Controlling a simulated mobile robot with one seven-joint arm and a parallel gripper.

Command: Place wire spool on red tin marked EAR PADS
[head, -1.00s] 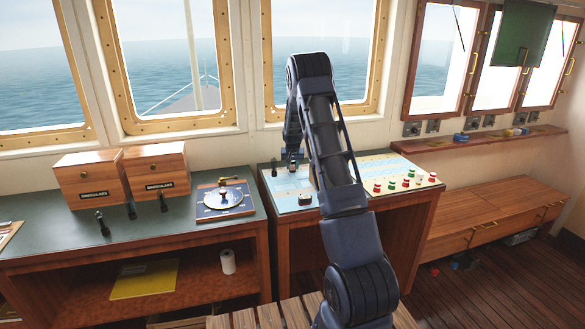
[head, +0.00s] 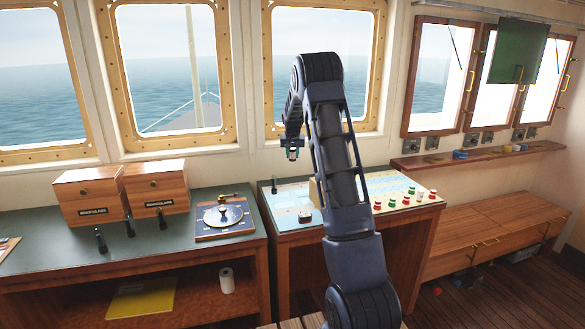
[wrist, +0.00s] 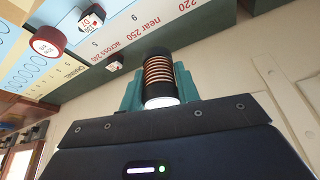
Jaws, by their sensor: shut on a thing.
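My gripper (wrist: 158,86) is shut on the wire spool (wrist: 157,72), with a teal finger on either side. The spool has copper-coloured windings, a black flange and a white end. In the head view my gripper (head: 292,150) hangs in the air above the left part of the chart-topped console (head: 290,205). The spool is too small to make out clearly there. I cannot make out a red tin marked EAR PADS in either view.
Red, green and white knobs (head: 405,198) stand on the console's right part. A tan block shows partly behind my arm. Two wooden binocular boxes (head: 90,195) stand on the left counter. A wall shelf (head: 480,153) with small items is at right, above a wooden bench (head: 490,240).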

